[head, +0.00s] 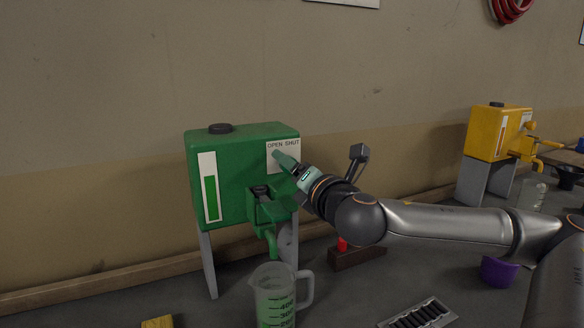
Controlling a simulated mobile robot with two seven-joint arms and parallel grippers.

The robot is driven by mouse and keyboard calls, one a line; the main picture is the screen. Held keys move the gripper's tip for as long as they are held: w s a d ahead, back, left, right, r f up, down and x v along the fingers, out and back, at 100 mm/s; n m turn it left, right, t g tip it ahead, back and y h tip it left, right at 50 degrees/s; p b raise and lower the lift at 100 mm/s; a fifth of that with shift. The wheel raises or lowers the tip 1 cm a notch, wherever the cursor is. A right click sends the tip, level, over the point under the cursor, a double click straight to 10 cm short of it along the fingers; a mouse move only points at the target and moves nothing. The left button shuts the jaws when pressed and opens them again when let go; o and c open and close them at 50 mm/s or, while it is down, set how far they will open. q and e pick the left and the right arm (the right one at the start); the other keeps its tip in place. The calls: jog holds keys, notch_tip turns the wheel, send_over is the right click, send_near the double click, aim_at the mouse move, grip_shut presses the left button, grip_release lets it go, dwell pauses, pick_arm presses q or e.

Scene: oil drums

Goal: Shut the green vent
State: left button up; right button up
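The green tank (240,160) stands on grey legs at centre-left, with a black cap (220,128) on top and a level gauge (209,188) on its front. A white plate (284,146) at its upper right reads OPEN and SHUT. My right gripper (280,157) comes in from the right, and its teal fingertip lies in front of this plate. The green vent's handle is not clearly visible; the gripper covers that part. Whether the fingers are apart or touch anything is unclear. My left gripper is not in view.
A green tap (268,215) sits below the plate, above a measuring jug (275,300) with green liquid. A brown block (357,256) with a red part, a purple cup (498,271) and a grate (420,315) lie right. A yellow tank (497,135) stands further right.

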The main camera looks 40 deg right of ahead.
grip_shut()
dwell(0.3)
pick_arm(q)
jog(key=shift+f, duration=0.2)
pick_arm(e)
jog(key=shift+m, duration=0.3)
pick_arm(q)
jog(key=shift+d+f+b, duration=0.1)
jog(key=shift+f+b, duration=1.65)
jog(key=shift+b, duration=1.1)
pick_arm(e)
jog(key=shift+m, duration=8.6)
jog(key=shift+o, duration=0.3)
grip_release()
